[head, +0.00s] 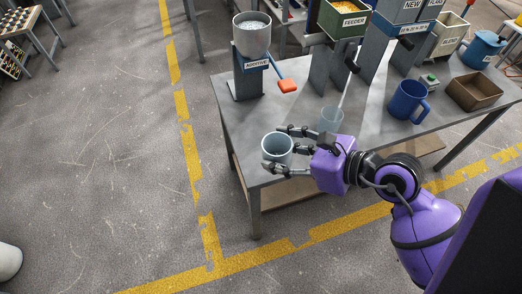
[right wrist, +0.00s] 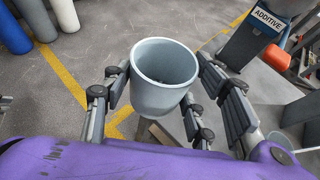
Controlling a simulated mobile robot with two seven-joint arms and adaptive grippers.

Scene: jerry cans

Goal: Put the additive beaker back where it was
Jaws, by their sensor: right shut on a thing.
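The beaker (head: 278,147) is a pale grey-blue open cup, upright at the table's left front corner. My right gripper (head: 283,151) is shut on it, with fingers on both sides. In the right wrist view the beaker (right wrist: 164,78) sits between the fingers of the gripper (right wrist: 166,88), and its visible inside looks empty. The floor shows behind it there; I cannot tell if its base touches the table. The additive dispenser (head: 252,42), with a label and an orange-red lever (head: 287,86), stands behind it at the table's back left. My left gripper is not in view.
The grey table (head: 230,115) also holds a clear cup (head: 331,119) close behind my right gripper, a blue mug (head: 408,101), a brown tray (head: 472,92) and the feeder (head: 343,18) on its stand. Bare tabletop lies left of the clear cup.

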